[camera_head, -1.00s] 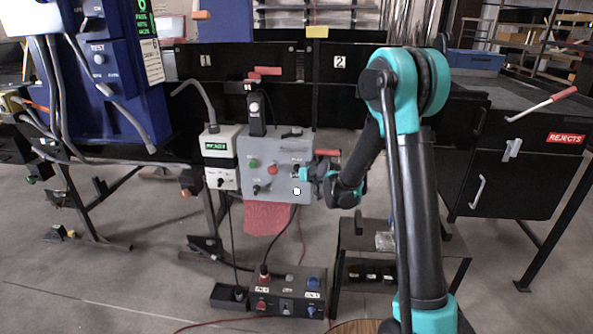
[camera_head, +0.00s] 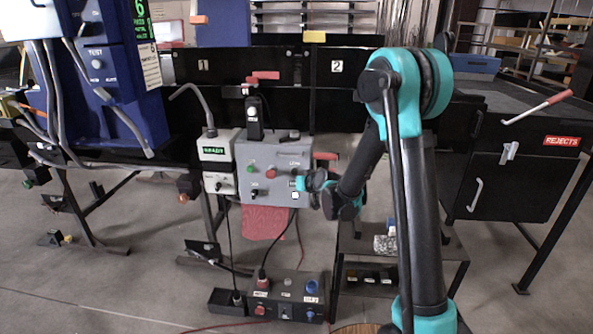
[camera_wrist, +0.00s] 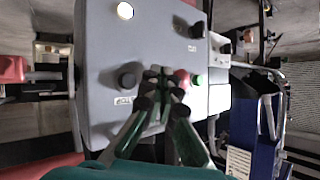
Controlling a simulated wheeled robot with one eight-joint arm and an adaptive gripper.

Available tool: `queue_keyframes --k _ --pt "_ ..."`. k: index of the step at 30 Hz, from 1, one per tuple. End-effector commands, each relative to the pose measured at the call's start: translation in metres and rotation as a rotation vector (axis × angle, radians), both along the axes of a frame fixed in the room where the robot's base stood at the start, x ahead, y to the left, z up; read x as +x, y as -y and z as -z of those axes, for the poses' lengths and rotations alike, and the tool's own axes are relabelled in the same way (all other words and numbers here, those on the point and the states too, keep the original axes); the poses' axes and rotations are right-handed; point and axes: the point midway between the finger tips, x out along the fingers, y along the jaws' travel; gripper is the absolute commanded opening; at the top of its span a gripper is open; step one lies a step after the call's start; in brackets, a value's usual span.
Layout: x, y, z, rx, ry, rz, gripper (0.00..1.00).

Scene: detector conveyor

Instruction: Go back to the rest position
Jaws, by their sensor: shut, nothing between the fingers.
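My gripper (camera_head: 300,184) is at the right part of the front of a grey control box (camera_head: 277,194). In the wrist view my gripper (camera_wrist: 162,88) points at the face of the grey box (camera_wrist: 110,60), with its fingers together and nothing between them. The box carries a green button (camera_head: 250,170), a red button (camera_head: 271,172) and black knobs, one of them a black knob (camera_wrist: 128,80) beside the fingers. The fingers partly hide the red button in the wrist view. I cannot tell whether the fingertips touch the box.
A white meter box (camera_head: 220,160) hangs left of the grey box. A blue detector cabinet (camera_head: 110,90) stands at the left. A low switch box (camera_head: 287,297) lies on the floor. A black rejects bin (camera_head: 510,180) stands at the right, and a small black stand (camera_head: 450,252) is below my arm.

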Motion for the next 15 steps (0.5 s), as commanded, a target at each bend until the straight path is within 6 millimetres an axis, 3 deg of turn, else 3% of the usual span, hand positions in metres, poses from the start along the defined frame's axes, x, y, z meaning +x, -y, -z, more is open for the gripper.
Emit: queue_keyframes --k 5,8,15 --pt "-0.017 0.024 -0.006 -0.026 -0.036 0.017 0.00" --pt "-0.041 0.052 -0.011 -0.060 -0.082 0.039 0.00" --pt "-0.116 0.127 -0.013 -0.152 -0.224 0.113 0.00"
